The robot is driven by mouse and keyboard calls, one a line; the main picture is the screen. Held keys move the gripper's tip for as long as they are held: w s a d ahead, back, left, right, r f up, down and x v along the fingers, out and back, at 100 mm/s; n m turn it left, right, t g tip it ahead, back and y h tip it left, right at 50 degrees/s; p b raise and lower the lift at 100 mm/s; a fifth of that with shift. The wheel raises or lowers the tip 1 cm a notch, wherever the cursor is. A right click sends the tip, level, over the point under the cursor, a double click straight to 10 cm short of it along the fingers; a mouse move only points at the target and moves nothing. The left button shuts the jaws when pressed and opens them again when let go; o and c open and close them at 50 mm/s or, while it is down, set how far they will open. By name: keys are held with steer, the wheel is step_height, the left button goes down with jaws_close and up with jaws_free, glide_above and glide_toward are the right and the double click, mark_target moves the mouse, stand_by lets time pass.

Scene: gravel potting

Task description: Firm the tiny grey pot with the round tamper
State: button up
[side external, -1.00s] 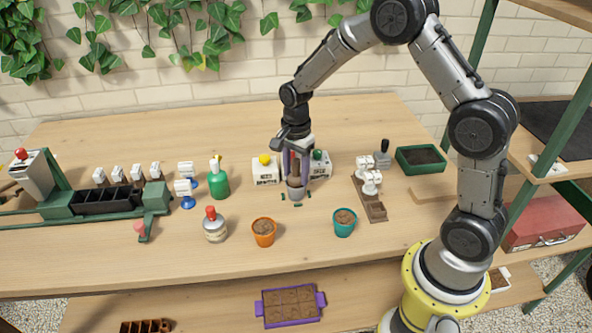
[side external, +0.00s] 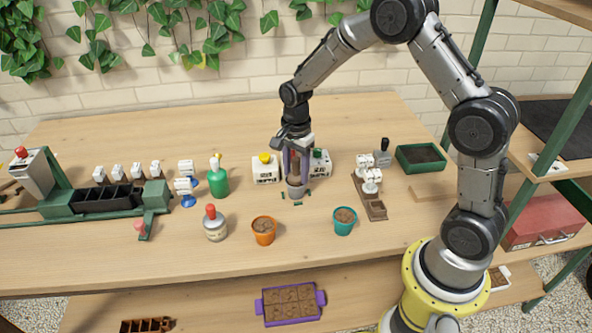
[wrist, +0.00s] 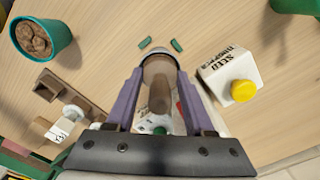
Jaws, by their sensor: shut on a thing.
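The tiny grey pot (side external: 298,194) stands on the bench between small green corner marks. My gripper (side external: 296,181) is directly above it, pointing down, its purple fingers shut on the round tamper. The tamper's brown handle (wrist: 159,97) shows between the fingers in the wrist view. The grey pot's rim (wrist: 158,60) shows just beyond the handle. The tamper's lower end is at the pot mouth; whether it presses on the soil is hidden.
A white seed box with a yellow cap (side external: 265,174) and a green-capped box (side external: 320,165) stand close behind the pot. An orange pot (side external: 264,232) and a teal pot (side external: 344,223) stand in front. A brown holder (side external: 376,208) is at the right.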

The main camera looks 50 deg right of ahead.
steer(key=shift+r, duration=1.45)
steer(key=shift+s, duration=0.1)
